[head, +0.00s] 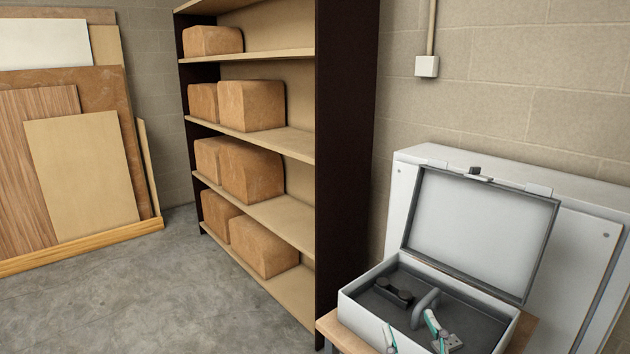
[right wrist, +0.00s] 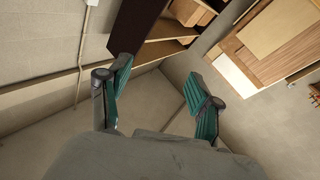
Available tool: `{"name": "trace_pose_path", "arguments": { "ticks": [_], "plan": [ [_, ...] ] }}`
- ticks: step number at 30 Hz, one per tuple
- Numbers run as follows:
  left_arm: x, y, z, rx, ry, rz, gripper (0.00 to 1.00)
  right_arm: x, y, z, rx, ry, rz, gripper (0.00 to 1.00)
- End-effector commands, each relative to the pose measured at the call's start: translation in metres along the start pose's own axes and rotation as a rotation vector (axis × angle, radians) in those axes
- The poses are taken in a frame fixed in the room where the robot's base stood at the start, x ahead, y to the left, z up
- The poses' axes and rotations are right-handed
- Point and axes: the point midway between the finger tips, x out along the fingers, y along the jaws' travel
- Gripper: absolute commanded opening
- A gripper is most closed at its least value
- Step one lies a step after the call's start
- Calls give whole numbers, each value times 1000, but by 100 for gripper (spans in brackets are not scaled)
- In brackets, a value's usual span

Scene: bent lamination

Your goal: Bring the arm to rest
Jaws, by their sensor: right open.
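My right gripper (head: 412,331) shows at the bottom of the head view, its teal-lined fingers in front of or over the open case; I cannot tell its exact height. In the right wrist view my right gripper (right wrist: 160,97) is open, with its two teal-padded fingers wide apart and nothing between them. The grey case (head: 362,311) stands with its lid (head: 480,225) raised. A dark object (head: 393,291) and a grey curved piece (head: 424,307) lie in or show over its dark inside. My left gripper is in neither view.
The case rests on a small wooden-topped stand (head: 521,333) next to a dark-sided shelf (head: 345,150) holding several brown blocks (head: 252,175). Pale panels (head: 575,270) lean on the wall behind the case. Boards (head: 85,175) lean at the left. The grey floor (head: 150,300) between is clear.

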Motion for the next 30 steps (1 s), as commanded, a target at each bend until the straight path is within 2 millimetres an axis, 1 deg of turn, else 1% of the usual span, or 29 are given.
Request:
{"name": "trace_pose_path", "arguments": {
  "ticks": [1,2,3,4,5,6,8,9,11,12,15,17,18,21,22,23,24,25,29,30],
  "plan": [
    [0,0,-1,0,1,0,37,-17,9,31,38,-146,55,64],
    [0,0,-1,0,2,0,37,-29,12,50,55,-239,80,64],
    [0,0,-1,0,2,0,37,-47,16,74,75,-366,106,64],
    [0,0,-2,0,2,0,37,-62,16,92,88,-460,117,64],
    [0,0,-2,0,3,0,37,-78,15,108,99,-550,121,64],
    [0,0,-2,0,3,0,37,-99,12,126,111,-662,117,64],
    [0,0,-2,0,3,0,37,-130,6,147,128,-811,100,64],
    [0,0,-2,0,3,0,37,-149,1,157,138,-894,82,64],
    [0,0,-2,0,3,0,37,-175,-6,169,148,-1006,51,64],
    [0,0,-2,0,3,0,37,-191,-11,174,155,-1071,27,64],
    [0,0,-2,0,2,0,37,-229,-24,183,172,-1213,-35,64],
    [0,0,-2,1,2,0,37,-249,-31,186,181,-1287,-75,64],
    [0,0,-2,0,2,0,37,-263,-36,186,188,-1335,-103,64],
    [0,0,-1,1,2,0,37,-294,-46,185,201,-1442,-177,64],
    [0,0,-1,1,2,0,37,-304,-50,184,207,-1473,-200,64],
    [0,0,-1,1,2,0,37,-304,-52,192,205,-1481,-206,64],
    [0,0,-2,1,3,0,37,-302,-55,204,203,-1482,-204,64],
    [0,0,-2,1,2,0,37,-302,-57,212,202,-1484,-204,64],
    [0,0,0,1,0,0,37,-302,-68,248,201,-1497,-207,64],
    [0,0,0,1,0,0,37,-304,-71,260,201,-1502,-209,64]
  ]
}}
